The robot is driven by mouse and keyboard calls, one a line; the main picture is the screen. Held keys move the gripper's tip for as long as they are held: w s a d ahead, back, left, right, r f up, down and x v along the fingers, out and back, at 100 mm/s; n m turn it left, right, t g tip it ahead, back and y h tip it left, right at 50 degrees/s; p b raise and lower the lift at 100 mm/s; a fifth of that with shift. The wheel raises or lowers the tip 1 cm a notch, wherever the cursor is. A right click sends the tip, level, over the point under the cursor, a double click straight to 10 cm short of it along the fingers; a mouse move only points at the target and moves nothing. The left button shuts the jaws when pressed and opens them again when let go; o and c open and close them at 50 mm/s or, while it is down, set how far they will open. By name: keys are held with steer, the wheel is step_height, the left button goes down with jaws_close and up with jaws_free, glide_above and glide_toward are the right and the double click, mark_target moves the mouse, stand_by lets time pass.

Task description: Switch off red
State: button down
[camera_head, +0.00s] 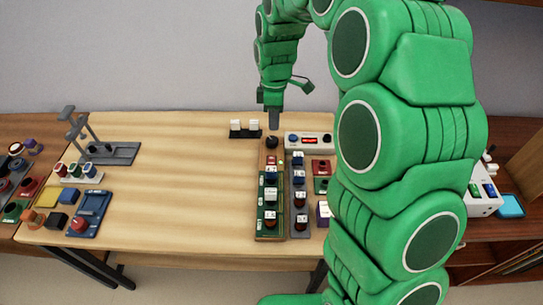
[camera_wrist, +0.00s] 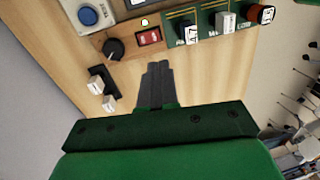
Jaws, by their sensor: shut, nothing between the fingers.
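In the head view the red switch (camera_head: 271,160) is small, just in front of a round black knob (camera_head: 272,142). My gripper (camera_head: 273,124) points down above the back of the table, close to the knob. In the wrist view my gripper's fingers (camera_wrist: 158,68) are together and empty, with their tips a short way from the red switch. I cannot tell whether they touch anything.
A grey box with a blue button (camera_wrist: 88,16) and a black block with white keys (camera_wrist: 95,72) stand close by. My arm covers the right side. The table's middle (camera_head: 190,170) is clear.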

steer(key=w, duration=0.1)
glide_toward(272, 164)
steer(key=shift+n, duration=0.3)
steer(key=f, duration=0.6)
steer(key=shift+s+f, duration=0.35)
steer(key=shift+f, duration=0.05)
